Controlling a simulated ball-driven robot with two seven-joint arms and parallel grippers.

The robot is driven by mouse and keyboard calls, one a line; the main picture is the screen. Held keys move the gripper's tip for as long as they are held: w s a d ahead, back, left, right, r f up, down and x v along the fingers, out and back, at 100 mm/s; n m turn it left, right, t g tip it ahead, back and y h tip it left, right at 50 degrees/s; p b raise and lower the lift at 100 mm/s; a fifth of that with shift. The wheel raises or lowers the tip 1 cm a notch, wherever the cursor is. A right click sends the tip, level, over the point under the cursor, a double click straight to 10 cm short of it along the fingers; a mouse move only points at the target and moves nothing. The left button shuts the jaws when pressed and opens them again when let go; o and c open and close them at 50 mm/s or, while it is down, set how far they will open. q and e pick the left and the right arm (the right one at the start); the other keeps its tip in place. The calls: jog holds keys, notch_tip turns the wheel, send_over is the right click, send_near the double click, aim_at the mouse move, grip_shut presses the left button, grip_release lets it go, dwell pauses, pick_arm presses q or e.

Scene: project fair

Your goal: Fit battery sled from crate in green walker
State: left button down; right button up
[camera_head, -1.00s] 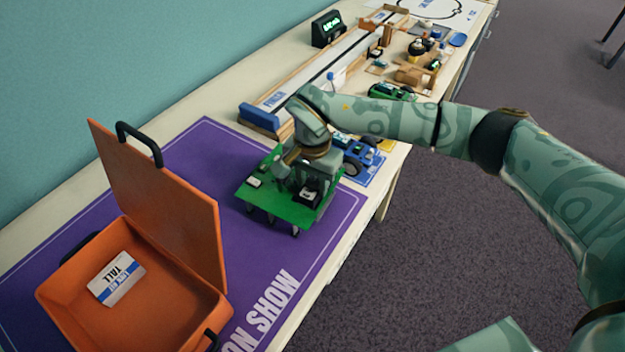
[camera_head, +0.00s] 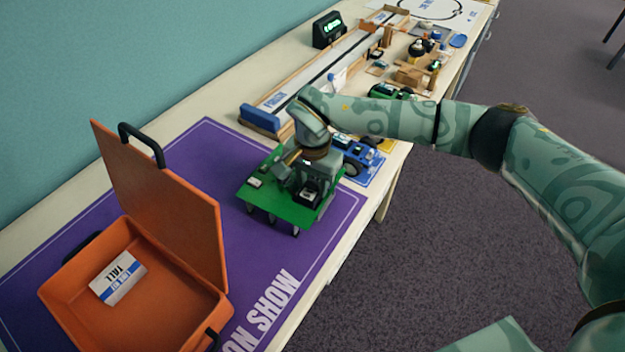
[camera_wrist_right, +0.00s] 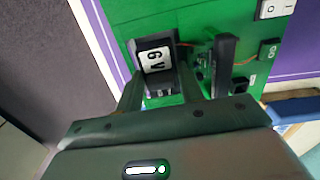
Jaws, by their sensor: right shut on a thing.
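The green walker (camera_head: 270,205) stands on the purple mat, its flat green deck on short dark legs. My right gripper (camera_head: 307,186) reaches down over the deck's right part. In the right wrist view its two fingers (camera_wrist_right: 160,92) are shut on the battery sled (camera_wrist_right: 155,62), a dark block with a white 9V label. The sled also shows on the head view (camera_head: 310,194), at the deck; whether it is fully seated I cannot tell. The orange crate (camera_head: 75,292) stands open at lower left, holding a white and blue card (camera_head: 117,277). My left gripper is out of view.
A black upright part (camera_wrist_right: 222,65) rises from the deck beside the fingers. A blue vehicle (camera_head: 355,155) stands close behind the walker. Bare purple mat (camera_head: 235,250) lies between crate and walker.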

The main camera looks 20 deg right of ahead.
jog(key=shift+s+f, duration=0.1)
jog(key=shift+f, duration=0.05)
dwell(0.6)
jog(key=o, duration=1)
pick_arm(q)
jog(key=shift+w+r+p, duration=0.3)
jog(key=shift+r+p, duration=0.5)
jog(key=shift+p, duration=0.05)
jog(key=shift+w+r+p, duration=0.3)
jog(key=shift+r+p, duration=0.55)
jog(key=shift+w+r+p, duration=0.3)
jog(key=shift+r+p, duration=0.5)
jog(key=shift+p, duration=0.05)
pick_arm(e)
jog(key=shift+r, duration=3.8)
